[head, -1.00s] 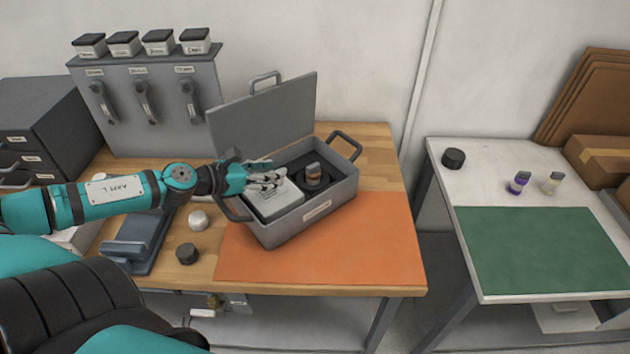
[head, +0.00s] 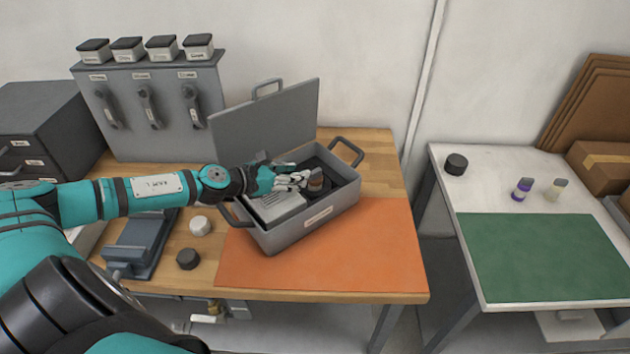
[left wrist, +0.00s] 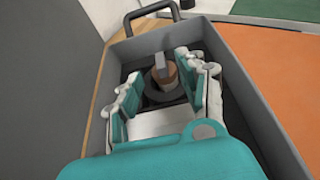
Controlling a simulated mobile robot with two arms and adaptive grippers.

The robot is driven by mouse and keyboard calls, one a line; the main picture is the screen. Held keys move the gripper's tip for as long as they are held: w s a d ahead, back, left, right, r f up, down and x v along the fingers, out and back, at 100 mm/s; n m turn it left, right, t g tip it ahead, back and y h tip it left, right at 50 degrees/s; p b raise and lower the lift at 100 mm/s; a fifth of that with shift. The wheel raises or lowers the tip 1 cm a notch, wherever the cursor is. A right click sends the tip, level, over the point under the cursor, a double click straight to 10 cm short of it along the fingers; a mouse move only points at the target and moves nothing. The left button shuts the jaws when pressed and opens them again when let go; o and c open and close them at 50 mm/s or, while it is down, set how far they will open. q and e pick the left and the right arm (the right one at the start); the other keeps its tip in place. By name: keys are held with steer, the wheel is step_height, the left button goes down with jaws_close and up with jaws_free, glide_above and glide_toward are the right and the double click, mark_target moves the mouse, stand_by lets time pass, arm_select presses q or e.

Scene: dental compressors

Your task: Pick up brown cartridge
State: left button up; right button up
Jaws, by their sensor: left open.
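The brown cartridge (head: 316,182) stands in a dark round seat inside the open grey case (head: 300,236). It has a grey tab on top, and in the left wrist view the cartridge (left wrist: 164,74) shows between and just beyond my fingertips. My left gripper (head: 303,179) reaches into the case from the left. It is open, with its fingers on either side of the line to the cartridge in the left wrist view (left wrist: 160,85). I cannot tell whether a finger touches it. My right gripper is not in view.
The case's raised lid (head: 265,115) stands behind my left gripper. A white block (head: 278,207) lies in the case beneath the gripper. An orange mat (head: 350,260) is clear in front. A white knob (head: 200,226) and a dark knob (head: 188,259) sit to the left.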

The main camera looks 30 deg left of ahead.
mark_target(318, 170)
arm_select(q)
steer(key=shift+w+d, duration=0.15)
steer(key=shift+w, duration=0.35)
steer(key=shift+w+d+f+p, duration=0.15)
steer(key=shift+w+f+p, duration=0.15)
steer(key=shift+w+p, duration=0.05)
steer(key=p+x, duration=0.2)
steer(key=x, duration=0.2)
steer(key=shift+w, duration=0.25)
steer(key=shift+w+d+f, duration=0.15)
steer(key=shift+w+f, duration=0.15)
steer(key=shift+w, duration=0.1)
steer(key=shift+s, duration=0.1)
steer(key=shift+c, duration=1)
jaws_close()
